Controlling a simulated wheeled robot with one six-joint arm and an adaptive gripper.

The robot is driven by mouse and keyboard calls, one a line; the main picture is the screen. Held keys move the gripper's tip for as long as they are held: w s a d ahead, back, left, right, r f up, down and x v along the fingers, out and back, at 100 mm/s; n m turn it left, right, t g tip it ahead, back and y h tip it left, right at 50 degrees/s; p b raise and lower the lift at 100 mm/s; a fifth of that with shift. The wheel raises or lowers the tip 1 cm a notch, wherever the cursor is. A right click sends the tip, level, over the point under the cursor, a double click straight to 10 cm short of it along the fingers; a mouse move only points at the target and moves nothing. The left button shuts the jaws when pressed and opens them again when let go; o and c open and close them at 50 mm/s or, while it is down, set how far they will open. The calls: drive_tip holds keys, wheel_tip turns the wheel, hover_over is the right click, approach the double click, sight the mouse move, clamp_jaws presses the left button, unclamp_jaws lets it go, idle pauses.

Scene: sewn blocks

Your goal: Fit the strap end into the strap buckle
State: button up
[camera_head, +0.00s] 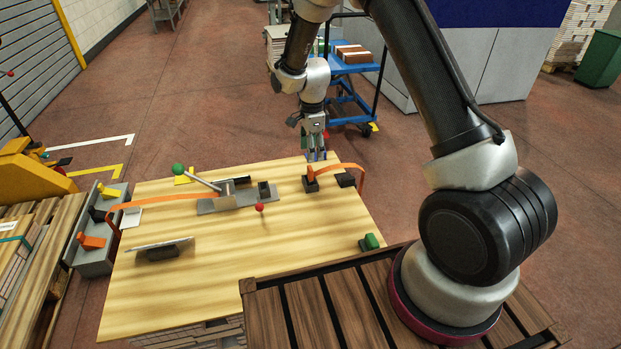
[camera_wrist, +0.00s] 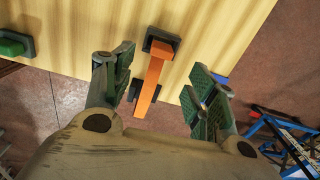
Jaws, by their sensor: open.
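An orange strap (camera_head: 345,166) arches over the right back part of the table, with an orange end piece (camera_head: 310,172) on a small dark block. In the wrist view an orange strip (camera_wrist: 152,80) runs from a dark block (camera_wrist: 158,40) into the space between my fingers. My gripper (camera_head: 316,155) is open at the table's back edge; it also shows in the wrist view (camera_wrist: 160,75), its fingers apart from the strip on both sides. A grey metal fixture (camera_head: 210,207) with a green-knobbed lever, seemingly the buckle, stands mid-table. A second orange strap (camera_head: 150,200) runs to it from the left.
The wooden table (camera_head: 270,265) is clear at front centre. A red ball on a stem (camera_head: 260,207) stands before the fixture. A tilted plate (camera_head: 160,244) is at left. A green block (camera_head: 371,241) lies at the right edge. A blue cart (camera_head: 350,65) stands behind.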

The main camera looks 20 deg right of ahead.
sight(310, 168)
drive_tip(key=f, duration=0.9)
drive_tip(key=shift+w+a+f, duration=0.1)
drive_tip(key=shift+a+f, duration=0.05)
drive_tip(key=shift+a, duration=0.1)
drive_tip(key=shift+c, duration=0.2)
drive_tip(key=c, duration=1.1)
